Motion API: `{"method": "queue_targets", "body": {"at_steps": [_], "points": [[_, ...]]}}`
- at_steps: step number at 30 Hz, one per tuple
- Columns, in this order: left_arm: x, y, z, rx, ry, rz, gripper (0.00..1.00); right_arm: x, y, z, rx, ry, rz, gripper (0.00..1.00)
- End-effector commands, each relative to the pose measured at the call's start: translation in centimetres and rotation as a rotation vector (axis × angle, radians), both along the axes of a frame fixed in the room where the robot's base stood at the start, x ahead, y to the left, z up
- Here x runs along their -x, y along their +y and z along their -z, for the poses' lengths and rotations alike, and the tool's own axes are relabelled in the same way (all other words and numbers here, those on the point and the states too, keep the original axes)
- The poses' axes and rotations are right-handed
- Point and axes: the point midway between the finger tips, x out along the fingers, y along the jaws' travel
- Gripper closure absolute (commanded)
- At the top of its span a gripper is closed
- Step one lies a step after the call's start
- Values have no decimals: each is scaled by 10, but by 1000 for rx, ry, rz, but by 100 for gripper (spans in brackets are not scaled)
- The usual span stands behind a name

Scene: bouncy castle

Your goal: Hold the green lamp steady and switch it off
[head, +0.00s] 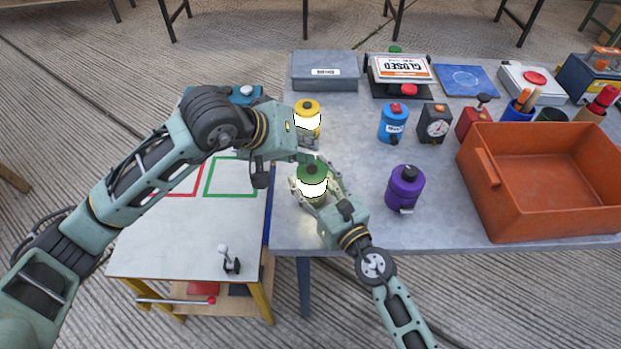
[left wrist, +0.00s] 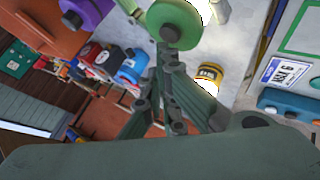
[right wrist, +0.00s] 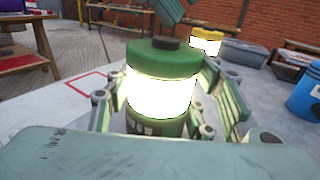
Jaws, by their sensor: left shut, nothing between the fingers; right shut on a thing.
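The green lamp (head: 313,174) stands upright near the left edge of the grey table, its white band glowing. My right gripper (head: 314,190) is shut around the lamp's body; the right wrist view shows the lamp (right wrist: 163,85) between its fingers. My left gripper (head: 312,157) is shut and empty, at the lamp's top. In the left wrist view the left fingertips (left wrist: 168,48) are close to the dark button on the green cap (left wrist: 177,20). Whether they touch the button I cannot tell.
A glowing yellow lamp (head: 307,110) stands just behind. A purple lamp (head: 404,188) and a blue lamp (head: 393,123) stand to the right, unlit. An orange crate (head: 540,210) fills the table's right side. A lower white table (head: 180,250) adjoins at left.

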Motion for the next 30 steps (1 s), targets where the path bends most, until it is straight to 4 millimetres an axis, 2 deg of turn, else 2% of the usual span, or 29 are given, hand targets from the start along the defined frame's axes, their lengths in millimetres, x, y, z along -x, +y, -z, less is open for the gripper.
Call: {"method": "queue_targets", "body": {"at_steps": [30], "points": [[0,0,9,0,0,0,100,0,0,0,0,0,0,90]]}}
